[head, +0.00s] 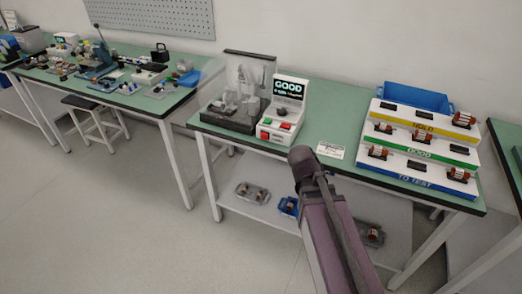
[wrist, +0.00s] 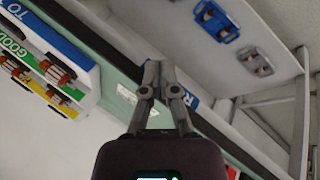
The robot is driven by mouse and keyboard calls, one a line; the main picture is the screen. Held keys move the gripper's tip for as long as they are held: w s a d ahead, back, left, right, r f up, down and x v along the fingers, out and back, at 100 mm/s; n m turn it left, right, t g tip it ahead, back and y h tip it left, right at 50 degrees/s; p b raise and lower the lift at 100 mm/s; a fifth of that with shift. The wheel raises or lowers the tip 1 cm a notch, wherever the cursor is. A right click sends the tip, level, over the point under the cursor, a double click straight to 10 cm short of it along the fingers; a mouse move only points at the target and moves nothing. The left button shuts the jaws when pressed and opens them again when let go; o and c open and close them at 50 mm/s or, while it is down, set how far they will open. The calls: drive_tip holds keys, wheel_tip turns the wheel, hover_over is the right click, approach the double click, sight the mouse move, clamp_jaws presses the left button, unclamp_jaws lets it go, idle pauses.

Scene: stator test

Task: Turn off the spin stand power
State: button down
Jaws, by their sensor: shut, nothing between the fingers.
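The spin stand (head: 241,92) is on the green bench under a clear cover. Its white control console (head: 297,112) is beside it on the right, with a lit screen (head: 290,89) reading GOOD. Small red and green controls (head: 285,126) are on the console's lower face; which one is the power switch is too small to tell. My gripper (wrist: 158,66) shows in the wrist view with its fingers together and nothing between them, near the bench's front edge. In the head view my arm reaches up in front of the bench, right of the console, and hides the gripper's fingertips.
A white card (head: 330,150) lies on the bench. Small trays (head: 251,193) are on the lower shelf. Another cluttered bench (head: 110,75) is at left.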

drive_tip(key=w+a+f+n+t+h+b, duration=0.3)
drive_tip(key=w+a+t+b, duration=0.15)
drive_tip(key=b, duration=0.25)
drive_tip(key=n+t+y+b, duration=0.2)
drive_tip(key=n+t+b, duration=0.7)
drive_tip(key=t+b, duration=0.25)
approach(264, 135)
drive_tip(key=a+r+v, duration=0.1)
drive_tip(key=v, duration=0.5)
drive_tip(key=shift+s+d+f+g, duration=0.1)
drive_tip(key=shift+d+f+g, duration=0.05)
drive_tip(key=shift+f+g, duration=0.15)
drive_tip(key=p+x, duration=0.1)
drive_tip(key=x, duration=1.3)
drive_tip(key=shift+d+p, duration=0.1)
drive_tip(key=shift+p, duration=0.3)
